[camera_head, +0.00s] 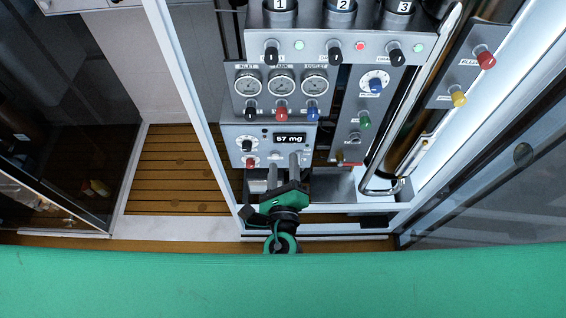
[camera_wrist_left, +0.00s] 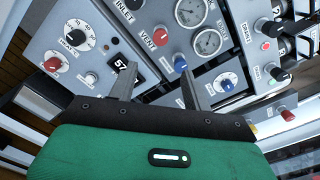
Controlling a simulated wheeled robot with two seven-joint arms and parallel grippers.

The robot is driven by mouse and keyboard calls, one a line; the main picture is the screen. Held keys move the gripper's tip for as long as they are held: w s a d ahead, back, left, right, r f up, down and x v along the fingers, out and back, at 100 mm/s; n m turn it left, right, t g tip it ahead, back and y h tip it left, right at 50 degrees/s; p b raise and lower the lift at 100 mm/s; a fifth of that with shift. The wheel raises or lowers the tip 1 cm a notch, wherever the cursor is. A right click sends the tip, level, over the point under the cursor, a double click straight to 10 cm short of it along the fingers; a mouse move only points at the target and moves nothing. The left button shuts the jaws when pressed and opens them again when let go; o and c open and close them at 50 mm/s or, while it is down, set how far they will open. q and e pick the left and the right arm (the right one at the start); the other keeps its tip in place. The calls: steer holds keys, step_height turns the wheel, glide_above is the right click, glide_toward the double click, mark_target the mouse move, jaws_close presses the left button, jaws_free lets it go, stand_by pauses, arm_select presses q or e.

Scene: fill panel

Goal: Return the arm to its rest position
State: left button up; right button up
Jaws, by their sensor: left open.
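My left gripper (camera_head: 283,172) is green and black, and stands in front of the lower part of the grey fill panel (camera_head: 240,108). Its two fingers are apart with nothing between them. In the left wrist view the gripper (camera_wrist_left: 160,90) also shows open, its fingers pointing at the panel. The display (camera_head: 290,138) reads "57 mg" and sits just beyond the fingertips in the head view. I cannot tell whether a fingertip touches the panel. My right gripper is not in view.
Three gauges (camera_head: 281,85) and coloured knobs, such as a red knob (camera_head: 281,114), stick out near the gripper. A bent metal tube (camera_head: 411,100) stands to the right. A white frame post (camera_head: 190,90) is at left, with open slatted floor (camera_head: 170,175) beyond it.

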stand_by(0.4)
arm_select(q)
steer(key=a+f+n+g, duration=0.2)
steer(key=f+g, duration=0.1)
steer(key=f, duration=0.8)
steer(key=a+f+n+g, duration=0.1)
steer(key=a+f+g, duration=0.1)
steer(key=f, duration=0.9)
steer(key=s+a+f+n+g, duration=0.3)
steer(key=s+f, duration=0.1)
steer(key=f, duration=0.4)
steer(key=s+a+f+n+g, duration=0.2)
steer(key=s+a+f, duration=0.15)
steer(key=f, duration=0.55)
steer(key=s+a+f+n+g, duration=0.2)
steer(key=s+a+f+n, duration=0.3)
steer(key=s, duration=0.4)
steer(key=s+a+f+n+g, duration=0.2)
steer(key=s+a+f+n, duration=0.3)
steer(key=s, duration=0.4)
steer(key=s+a+f+n+g, duration=0.3)
steer(key=s+a+f+n, duration=0.3)
steer(key=s+f, duration=0.3)
steer(key=shift+s+n, duration=0.4)
steer(key=shift+s, duration=0.1)
